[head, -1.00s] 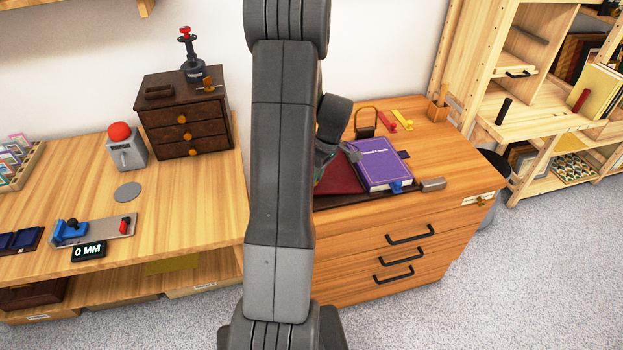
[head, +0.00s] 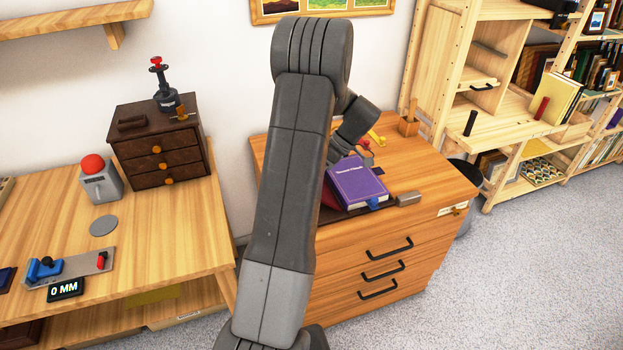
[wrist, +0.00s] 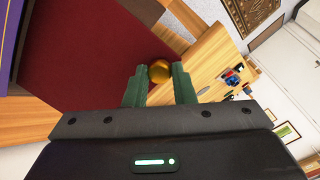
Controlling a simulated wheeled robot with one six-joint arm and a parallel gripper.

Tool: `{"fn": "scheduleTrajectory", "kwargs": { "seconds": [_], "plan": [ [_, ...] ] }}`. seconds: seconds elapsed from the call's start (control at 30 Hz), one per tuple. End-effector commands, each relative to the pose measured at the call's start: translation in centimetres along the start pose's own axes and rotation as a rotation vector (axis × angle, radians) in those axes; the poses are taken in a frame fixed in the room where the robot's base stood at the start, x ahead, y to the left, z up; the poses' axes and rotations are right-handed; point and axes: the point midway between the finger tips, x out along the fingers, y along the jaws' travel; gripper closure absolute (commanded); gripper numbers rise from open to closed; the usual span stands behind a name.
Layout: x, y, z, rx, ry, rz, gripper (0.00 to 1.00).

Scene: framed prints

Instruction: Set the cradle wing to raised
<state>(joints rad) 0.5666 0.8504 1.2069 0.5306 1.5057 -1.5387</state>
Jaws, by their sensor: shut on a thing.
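The cradle's maroon wing (wrist: 95,55) fills much of the wrist view, with a round brass knob (wrist: 160,71) at its edge. My gripper (wrist: 160,75) has its green fingers closed on either side of this knob. In the head view, my gripper (head: 345,150) is partly hidden by my arm, at the upper left of the purple book (head: 357,184). The book lies on the cradle. Only a sliver of the wing (head: 329,199) shows there beside my arm, so its exact tilt cannot be told.
The cradle stands on a wooden drawer cabinet (head: 390,245). A grey block (head: 409,199) is right of the book, and a wooden holder (head: 408,125) stands behind. A table (head: 140,225) at left holds a dark drawer box (head: 160,145). Carpet (head: 500,270) lies open at right.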

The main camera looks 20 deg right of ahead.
Motion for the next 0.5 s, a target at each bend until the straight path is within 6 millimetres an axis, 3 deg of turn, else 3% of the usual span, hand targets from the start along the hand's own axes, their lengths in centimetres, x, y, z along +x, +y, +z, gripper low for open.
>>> {"fn": "scheduleTrajectory", "kwargs": {
  "seconds": [0.33,0.37,0.47,0.5],
  "plan": [
    [-0.01,0.26,0.43,0.004,-0.007,0.006,1.00],
    [0.00,0.26,0.44,0.004,-0.007,0.006,0.75],
    [0.01,0.23,0.39,0.004,-0.006,0.005,0.56],
    [0.02,0.21,0.37,0.004,-0.006,0.004,0.55]
  ]
}}
